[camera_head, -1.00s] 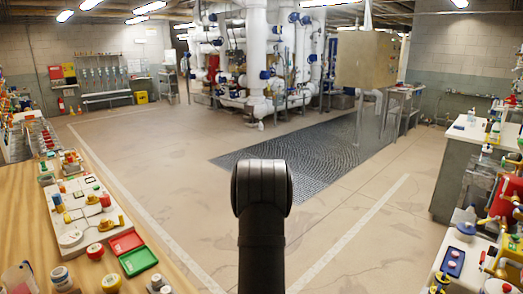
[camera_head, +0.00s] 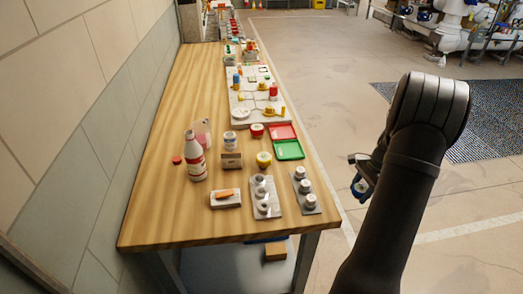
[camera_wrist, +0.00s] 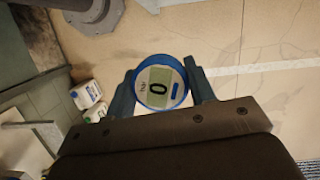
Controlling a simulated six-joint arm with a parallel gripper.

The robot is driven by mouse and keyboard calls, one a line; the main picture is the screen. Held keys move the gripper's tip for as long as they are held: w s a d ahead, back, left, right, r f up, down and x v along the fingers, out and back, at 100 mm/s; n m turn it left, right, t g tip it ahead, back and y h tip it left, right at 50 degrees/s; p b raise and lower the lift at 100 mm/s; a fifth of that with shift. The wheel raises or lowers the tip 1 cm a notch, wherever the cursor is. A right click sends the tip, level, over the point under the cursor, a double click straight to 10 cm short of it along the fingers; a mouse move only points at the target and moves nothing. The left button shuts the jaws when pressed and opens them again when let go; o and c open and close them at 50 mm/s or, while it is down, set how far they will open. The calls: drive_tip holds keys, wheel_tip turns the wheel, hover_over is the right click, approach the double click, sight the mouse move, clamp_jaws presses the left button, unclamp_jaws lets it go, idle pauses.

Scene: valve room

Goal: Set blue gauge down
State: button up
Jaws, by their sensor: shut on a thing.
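The blue gauge (camera_wrist: 158,82) is round, with a blue rim and a display reading 0, and fills the space between my fingers in the wrist view. My gripper (camera_wrist: 162,88) is shut on it. In the head view the blue gauge (camera_head: 360,186) hangs at the end of my gripper (camera_head: 362,168), over the floor to the right of the wooden table (camera_head: 160,185). It is clear of the table's edge. Its face is turned away or too small to read in the head view.
On the table's near end are a white bottle (camera_head: 194,158), a grey plate with round fittings (camera_head: 264,196), a second one (camera_head: 305,190), and red (camera_head: 282,132) and green (camera_head: 289,150) trays. A white board with parts (camera_head: 255,95) lies farther back. The table's near left surface is bare.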

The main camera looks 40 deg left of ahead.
drive_tip(key=a+r+m+t, duration=0.1)
drive_tip(key=a+r+m, duration=0.4)
drive_tip(key=a, duration=0.4)
drive_tip(key=s+a+r+m+t, duration=0.1)
drive_tip(key=a+r+m, duration=0.4)
drive_tip(key=a, duration=0.4)
drive_tip(key=s+a+r+m+t+y, duration=0.1)
drive_tip(key=a+r+m, duration=0.3)
drive_tip(key=a, duration=0.5)
drive_tip(key=shift+r+m+t, duration=0.3)
drive_tip(key=shift+r+m, duration=0.1)
drive_tip(key=shift+r, duration=0.55)
drive_tip(key=shift+a, duration=0.1)
hover_over(259, 149)
drive_tip(key=f, duration=0.7)
drive_tip(key=shift+s+d+f, duration=0.15)
drive_tip(key=shift+s+d, duration=0.05)
drive_tip(key=shift+d+f, duration=0.2)
drive_tip(key=shift+f, duration=1.45)
